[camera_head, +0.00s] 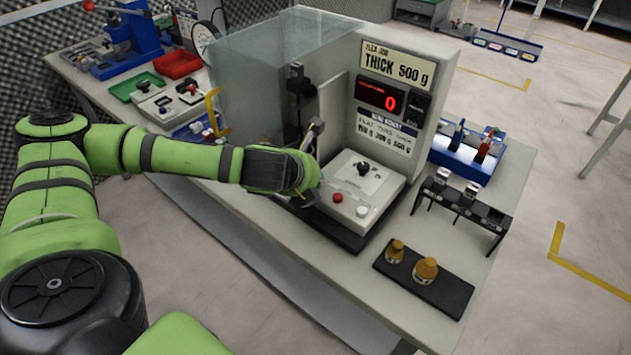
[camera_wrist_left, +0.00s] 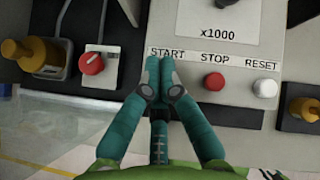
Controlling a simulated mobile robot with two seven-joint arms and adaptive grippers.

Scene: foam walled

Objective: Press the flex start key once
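The control box (camera_head: 352,190) for the flex rig sits on the bench and carries a dark knob, a red button (camera_head: 338,197) and a white button (camera_head: 362,211). In the left wrist view the labels START (camera_wrist_left: 167,52), STOP and RESET run along the box. The red button (camera_wrist_left: 214,80) is under STOP and the white button (camera_wrist_left: 265,88) under RESET. My left gripper (camera_wrist_left: 160,62) is shut and empty, with its fingertips together just below the START label. They hide the start key, so I cannot tell whether they touch it. My right gripper is not in view.
The rig panel (camera_head: 395,90) reads THICK 500 g, with a red 0 on its display (camera_head: 382,97). Brass weights (camera_head: 425,270) on a dark mat and a black rack (camera_head: 462,205) stand to the right.

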